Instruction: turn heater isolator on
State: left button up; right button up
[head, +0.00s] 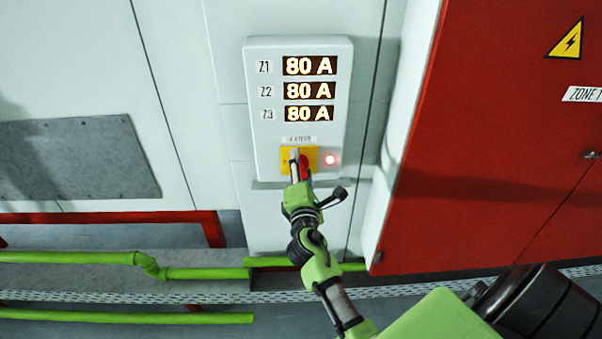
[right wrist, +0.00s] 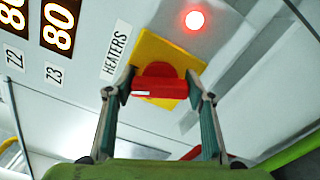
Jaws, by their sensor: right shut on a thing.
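The heater isolator is a red rotary handle (right wrist: 160,88) on a yellow square plate (right wrist: 150,48), next to a label reading "HEATERS" (right wrist: 116,49). In the head view the yellow plate (head: 285,166) sits low on a pale wall box (head: 262,140), and the handle is partly hidden by my gripper. My right gripper (head: 298,165) is shut on the red handle, with one finger at each end of it in the right wrist view (right wrist: 160,84). A red lamp (head: 331,159) beside the plate is lit. My left gripper is not in view.
Three displays (head: 309,91) on the box each read 80 A, labelled Z1, Z2 and Z3. A red cabinet (head: 490,130) with a warning sign stands at the right. Green pipes (head: 200,273) and a mesh strip (head: 150,297) run low across the front.

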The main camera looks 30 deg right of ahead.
jog(key=m+b, duration=0.2)
jog(key=m, duration=0.2)
jog(key=shift+f+m, duration=0.15)
jog(key=shift+m, duration=0.25)
dwell(0.4)
jog(key=o, duration=1.1)
